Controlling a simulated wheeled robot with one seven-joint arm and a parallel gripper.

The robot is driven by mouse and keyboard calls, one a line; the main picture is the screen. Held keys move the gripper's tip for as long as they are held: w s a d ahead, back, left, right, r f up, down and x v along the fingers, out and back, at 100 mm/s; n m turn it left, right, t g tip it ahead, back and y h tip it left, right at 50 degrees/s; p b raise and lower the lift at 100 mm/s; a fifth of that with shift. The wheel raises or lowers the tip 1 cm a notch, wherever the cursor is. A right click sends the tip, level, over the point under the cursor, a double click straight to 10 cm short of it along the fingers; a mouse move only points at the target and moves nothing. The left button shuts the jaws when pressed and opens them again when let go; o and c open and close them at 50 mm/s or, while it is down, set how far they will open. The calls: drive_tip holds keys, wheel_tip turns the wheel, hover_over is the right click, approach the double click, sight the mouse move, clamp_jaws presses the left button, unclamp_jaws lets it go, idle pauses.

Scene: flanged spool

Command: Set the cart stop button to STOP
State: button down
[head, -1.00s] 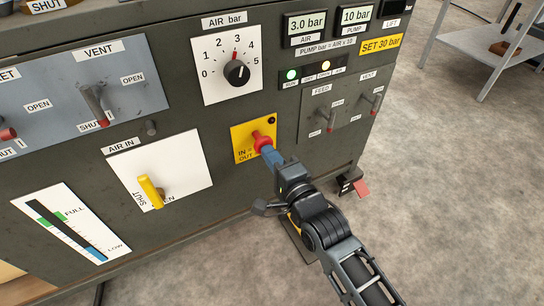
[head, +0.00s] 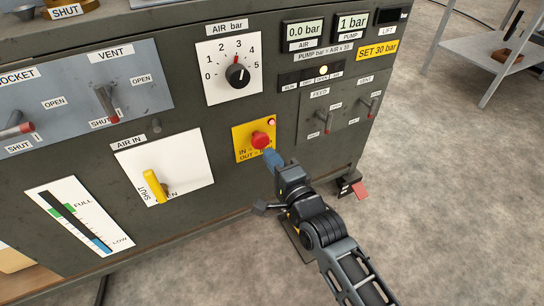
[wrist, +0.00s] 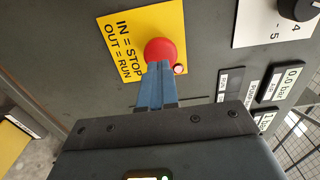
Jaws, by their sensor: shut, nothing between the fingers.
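The cart stop button is a red mushroom knob (head: 260,140) on a yellow plate (head: 242,138) lettered IN = STOP, OUT = RUN. A small lamp (head: 271,122) at the plate's upper right glows red. In the wrist view the red button (wrist: 160,51) sits just beyond my fingertips, and the lamp (wrist: 180,69) beside it is lit. My gripper (head: 268,154) has its blue fingers shut with nothing between them. Its tips are at the lower right of the button in the head view. Whether they touch the button I cannot tell.
The AIR display (head: 304,31) reads 0.0 bar and the PUMP display (head: 351,25) reads 1 bar. A yellow AIR IN handle (head: 155,186) is left of the button. FEED and VENT levers (head: 326,122) are to the right. A red pedal (head: 360,190) is low at the right.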

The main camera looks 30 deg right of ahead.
drive_tip(key=s+p, duration=0.2)
drive_tip(key=s, duration=0.8)
drive_tip(key=shift+s, duration=0.4)
drive_tip(key=shift+f, duration=0.1)
drive_tip(key=s+r+n+g, duration=0.15)
drive_tip(key=s+n, duration=0.75)
drive_tip(key=s, duration=1)
drive_tip(key=s+r+n+g, duration=0.2)
drive_tip(key=s+r+n, duration=0.6)
drive_tip(key=s, duration=0.5)
wheel_tip(320, 180, up, 26)
drive_tip(key=n+p, duration=0.1)
drive_tip(key=p, duration=2.5)
drive_tip(key=shift+r, duration=0.2)
